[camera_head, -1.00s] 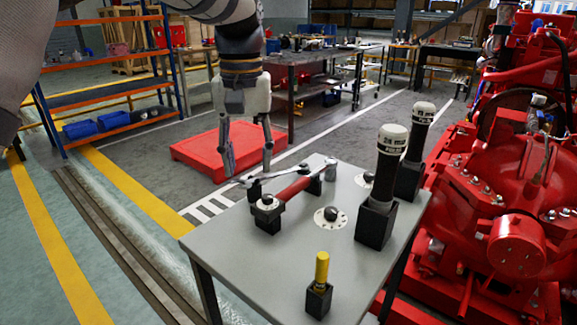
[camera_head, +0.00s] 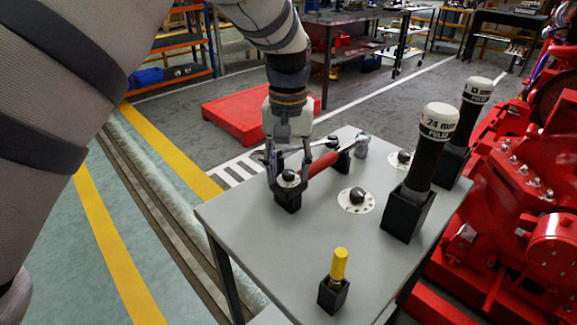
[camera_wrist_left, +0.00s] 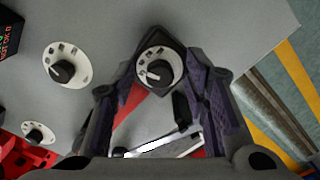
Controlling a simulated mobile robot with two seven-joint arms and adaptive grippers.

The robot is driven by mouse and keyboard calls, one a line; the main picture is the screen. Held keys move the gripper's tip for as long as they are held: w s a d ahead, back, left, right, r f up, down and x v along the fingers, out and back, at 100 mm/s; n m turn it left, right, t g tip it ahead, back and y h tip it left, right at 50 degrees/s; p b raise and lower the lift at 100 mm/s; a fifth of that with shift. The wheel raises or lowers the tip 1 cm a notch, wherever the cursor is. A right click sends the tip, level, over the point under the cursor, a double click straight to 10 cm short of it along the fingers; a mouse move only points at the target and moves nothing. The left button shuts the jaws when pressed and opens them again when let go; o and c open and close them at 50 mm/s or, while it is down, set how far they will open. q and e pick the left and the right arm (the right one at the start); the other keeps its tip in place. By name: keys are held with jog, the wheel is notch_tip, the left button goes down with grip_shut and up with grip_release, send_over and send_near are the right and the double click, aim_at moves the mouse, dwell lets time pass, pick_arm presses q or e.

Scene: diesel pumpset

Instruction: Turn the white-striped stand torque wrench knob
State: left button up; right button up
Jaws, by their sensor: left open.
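The black knob with a white stripe (camera_head: 289,174) sits on a round white dial on top of a small black stand (camera_head: 289,203) at the left side of the grey table (camera_head: 300,262). The knob also shows in the left wrist view (camera_wrist_left: 158,71), with its pale stripe near one end. My left gripper (camera_head: 290,181) is open and points down over the stand, with one finger on each side of the knob. In the left wrist view the fingers (camera_wrist_left: 165,84) stand apart around the dial; contact cannot be told. My right gripper is not in view.
A red-handled tool (camera_head: 324,163) and a chrome wrench (camera_wrist_left: 165,143) lie close behind the stand. Other dials (camera_head: 357,199) are set in the tabletop. Tall black-and-white tools (camera_head: 428,160) stand at the right, and a yellow-handled tool (camera_head: 339,265) stands in front.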

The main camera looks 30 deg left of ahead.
pick_arm(q)
grip_shut()
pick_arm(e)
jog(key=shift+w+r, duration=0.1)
pick_arm(q)
jog(key=m+p, duration=0.1)
jog(key=m, duration=0.1)
jog(key=shift+r+m, duration=0.15)
jog(key=shift+m, duration=0.15)
jog(key=shift+m+p, duration=0.3)
jog(key=shift+m, duration=1.8)
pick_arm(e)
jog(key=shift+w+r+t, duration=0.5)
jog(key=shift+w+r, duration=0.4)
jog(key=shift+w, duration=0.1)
pick_arm(q)
jog(key=shift+f, duration=0.2)
